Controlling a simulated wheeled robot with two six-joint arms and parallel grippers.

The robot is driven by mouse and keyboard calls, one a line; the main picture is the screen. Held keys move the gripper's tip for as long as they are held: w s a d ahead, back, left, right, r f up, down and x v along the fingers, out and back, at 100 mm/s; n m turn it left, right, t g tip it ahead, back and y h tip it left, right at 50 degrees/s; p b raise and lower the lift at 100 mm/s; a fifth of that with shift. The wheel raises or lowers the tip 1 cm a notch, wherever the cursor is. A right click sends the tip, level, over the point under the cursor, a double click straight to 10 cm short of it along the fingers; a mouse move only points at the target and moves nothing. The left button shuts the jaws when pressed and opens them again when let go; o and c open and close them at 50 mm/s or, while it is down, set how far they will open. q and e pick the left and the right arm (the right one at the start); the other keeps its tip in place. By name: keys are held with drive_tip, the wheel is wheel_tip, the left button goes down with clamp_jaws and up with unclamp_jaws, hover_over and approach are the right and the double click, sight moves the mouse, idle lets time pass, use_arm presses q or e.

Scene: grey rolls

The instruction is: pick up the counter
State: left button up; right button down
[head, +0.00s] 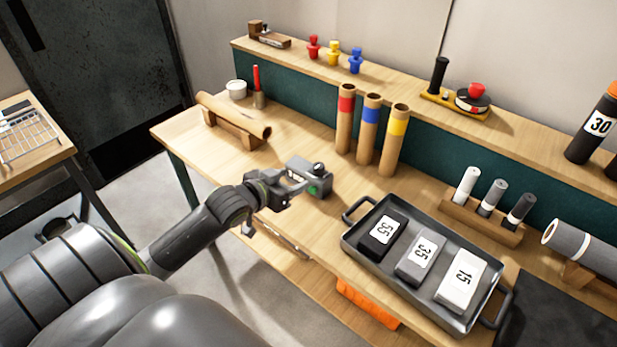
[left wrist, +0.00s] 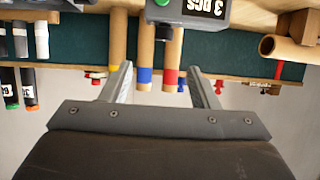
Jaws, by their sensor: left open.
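The counter (head: 318,173) is a small grey box with a dark knob on top and a green button, standing on the wooden bench left of the tray. In the left wrist view, which is upside down, the counter (left wrist: 205,12) shows at the top edge with a "3 PCS" label, partly cut off by the frame. My left gripper (head: 292,186) is close to the counter's near left side, its jaws apart. In the left wrist view the open fingers (left wrist: 159,76) have nothing between them, and the counter lies beyond their tips. My right gripper is not in view.
A grey metal tray (head: 352,238) with labelled blocks stands to the right. Cardboard tubes with red, blue and yellow bands (head: 369,128) stand behind the counter. A brown roll on a cradle (head: 234,115) lies at the left. A shelf (head: 300,67) runs along the back.

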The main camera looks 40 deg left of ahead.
sight(318, 166)
use_arm(q)
drive_tip(key=x, duration=1)
drive_tip(key=shift+w+f, duration=0.25)
drive_tip(key=shift+w, duration=0.05)
drive_tip(key=shift+a+p+x, duration=0.15)
drive_tip(key=shift+p+x, duration=0.1)
drive_tip(key=shift+x, duration=1.05)
drive_tip(key=shift+a+p+x, duration=0.15)
drive_tip(key=shift+p+x, duration=0.1)
drive_tip(key=shift+x, duration=1.05)
drive_tip(key=shift+c, duration=0.3)
drive_tip(key=shift+r, duration=0.1)
clamp_jaws()
